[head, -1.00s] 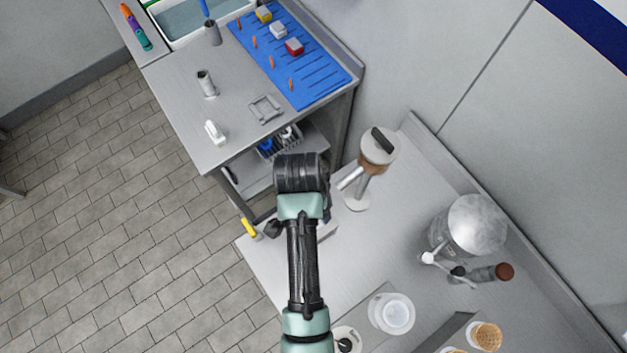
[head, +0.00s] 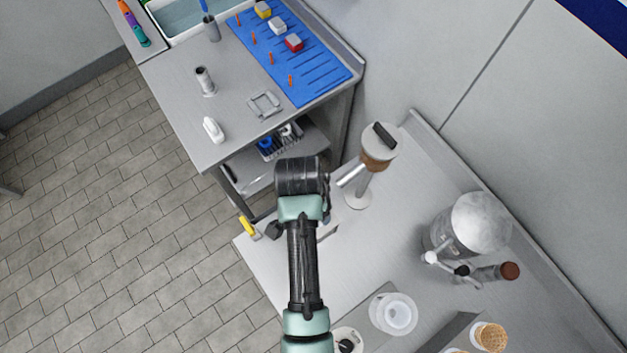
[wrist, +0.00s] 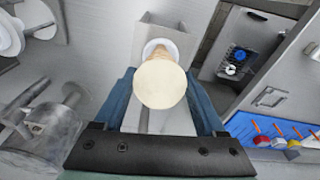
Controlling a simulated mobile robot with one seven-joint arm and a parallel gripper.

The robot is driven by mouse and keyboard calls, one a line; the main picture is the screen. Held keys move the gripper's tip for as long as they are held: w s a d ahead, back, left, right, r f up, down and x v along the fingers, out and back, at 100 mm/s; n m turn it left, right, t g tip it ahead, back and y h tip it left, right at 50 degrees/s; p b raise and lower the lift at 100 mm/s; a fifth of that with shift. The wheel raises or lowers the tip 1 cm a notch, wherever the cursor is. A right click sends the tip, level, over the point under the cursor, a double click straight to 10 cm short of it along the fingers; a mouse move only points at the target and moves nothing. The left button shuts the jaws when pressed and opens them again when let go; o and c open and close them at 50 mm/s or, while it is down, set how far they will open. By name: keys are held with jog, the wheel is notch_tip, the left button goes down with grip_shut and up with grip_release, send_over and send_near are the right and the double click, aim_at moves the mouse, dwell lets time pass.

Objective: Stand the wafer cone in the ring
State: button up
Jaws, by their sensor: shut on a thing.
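In the wrist view my gripper (wrist: 160,100) has its blue fingers on either side of the wafer cone. The cone's pale, round, cream-coloured top (wrist: 160,88) faces the camera, and a strip of its tan side (wrist: 160,54) shows beyond it. A white ring (wrist: 150,47) shows behind the cone's lower part, against a grey stand (wrist: 181,43). I cannot tell whether the cone's tip is inside the ring or only above it. In the head view my arm hides the gripper, the held cone and the ring.
Wafer cones (head: 490,336) stand at the lower right, near a clear round container (head: 394,314). A metal canister (head: 477,225) and a brown-collared device (head: 380,150) stand along the back. A cart with a blue mat (head: 300,75) is beyond the counter.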

jog(key=shift+f+b, duration=0.75)
jog(key=shift+f, duration=0.6)
jog(key=o, duration=0.8)
jog(key=shift+r, duration=0.1)
jog(key=r, duration=0.7)
jog(key=s+a+r, duration=0.1)
jog(key=r, duration=0.3)
jog(key=shift+r, duration=0.2)
jog(key=shift+a+r+p, duration=0.1)
jog(key=shift+r+p, duration=0.55)
jog(key=shift+r, duration=0.1)
